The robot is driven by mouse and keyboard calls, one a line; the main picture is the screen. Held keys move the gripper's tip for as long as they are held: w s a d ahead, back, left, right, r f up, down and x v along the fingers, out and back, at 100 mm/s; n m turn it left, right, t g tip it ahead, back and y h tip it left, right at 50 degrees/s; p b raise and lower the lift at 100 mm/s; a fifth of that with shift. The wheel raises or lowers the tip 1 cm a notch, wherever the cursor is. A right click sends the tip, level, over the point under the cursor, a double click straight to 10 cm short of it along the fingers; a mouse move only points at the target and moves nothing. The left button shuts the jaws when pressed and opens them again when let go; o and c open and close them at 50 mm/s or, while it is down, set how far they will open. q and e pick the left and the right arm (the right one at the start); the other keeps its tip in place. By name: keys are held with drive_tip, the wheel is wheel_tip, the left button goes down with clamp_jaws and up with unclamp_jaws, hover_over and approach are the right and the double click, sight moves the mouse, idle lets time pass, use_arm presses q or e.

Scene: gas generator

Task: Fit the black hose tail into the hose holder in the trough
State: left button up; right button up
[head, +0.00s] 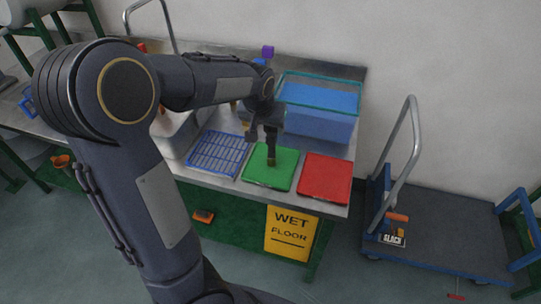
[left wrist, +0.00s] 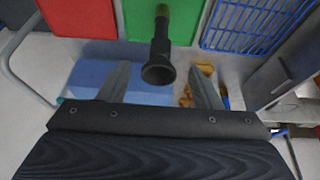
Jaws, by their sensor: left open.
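The black hose tail (head: 271,153) stands roughly upright over the green board (head: 284,176) in the head view. In the left wrist view the hose tail (left wrist: 159,48) shows its round open end towards the camera, with a narrower end at the green board (left wrist: 189,22). My left gripper (head: 263,132) is above the board at the tail; its two fingers are spread on either side of the tail with gaps. A blue trough-like tank (head: 318,122) with a teal rim stands behind the boards. I cannot make out the hose holder. My right gripper is out of view.
A red board (head: 325,180) lies right of the green one, and a blue rack (head: 215,154) lies left. A yellow wet floor sign (head: 290,233) stands below the bench's front edge. A trolley (head: 440,228) stands at the right. My left arm hides part of the bench.

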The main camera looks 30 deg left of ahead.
sight(271, 136)
use_arm(q)
drive_tip(key=shift+w+a+f, duration=0.15)
drive_tip(key=shift+w+f, duration=0.1)
drive_tip(key=shift+f, duration=0.05)
drive_tip(key=x, duration=0.7)
drive_tip(key=shift+w+f+p, duration=0.1)
drive_tip(key=shift+f+p, duration=0.15)
drive_tip(key=shift+p, duration=0.15)
drive_tip(key=shift+r, duration=0.1)
drive_tip(key=c, duration=1.1)
